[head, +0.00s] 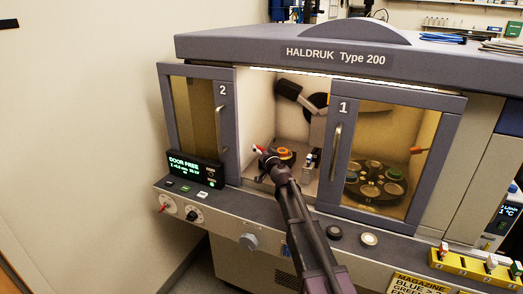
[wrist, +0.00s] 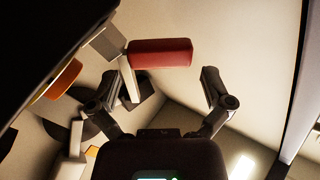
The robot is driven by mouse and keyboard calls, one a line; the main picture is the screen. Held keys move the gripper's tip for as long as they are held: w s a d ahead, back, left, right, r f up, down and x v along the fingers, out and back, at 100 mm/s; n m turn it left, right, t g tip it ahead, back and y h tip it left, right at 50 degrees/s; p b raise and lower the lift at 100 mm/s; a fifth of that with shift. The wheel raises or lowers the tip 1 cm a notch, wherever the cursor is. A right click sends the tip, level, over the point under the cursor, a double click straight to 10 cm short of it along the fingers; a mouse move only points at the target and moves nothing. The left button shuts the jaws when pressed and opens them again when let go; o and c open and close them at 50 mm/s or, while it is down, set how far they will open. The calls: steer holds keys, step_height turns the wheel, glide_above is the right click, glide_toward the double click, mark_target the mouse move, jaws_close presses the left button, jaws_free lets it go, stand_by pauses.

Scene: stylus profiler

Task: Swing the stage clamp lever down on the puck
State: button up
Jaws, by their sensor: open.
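The clamp lever has a red grip (wrist: 160,53), seen lying crosswise just beyond and between my fingertips in the wrist view. Its left end joins a grey piece. In the head view the red grip (head: 259,148) shows small, beside my gripper (head: 267,160) inside the machine's opening. My gripper (wrist: 168,80) is open, its fingers apart with nothing shut between them. An orange ring (head: 285,153) sits on the stage right of my gripper; it also shows in the wrist view at left (wrist: 60,80), partly cut off. The puck cannot be told apart from the ring.
Door 1 (head: 338,150) and door 2 (head: 221,115) flank the opening where my arm enters. A round carousel (head: 378,184) is behind door 1. A display reading DOOR FREE (head: 195,167) stands at left. A yellow magazine rack (head: 470,264) is at lower right.

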steer(key=shift+w+a, duration=0.15)
steer(key=shift+w, duration=0.15)
steer(key=c, duration=0.9)
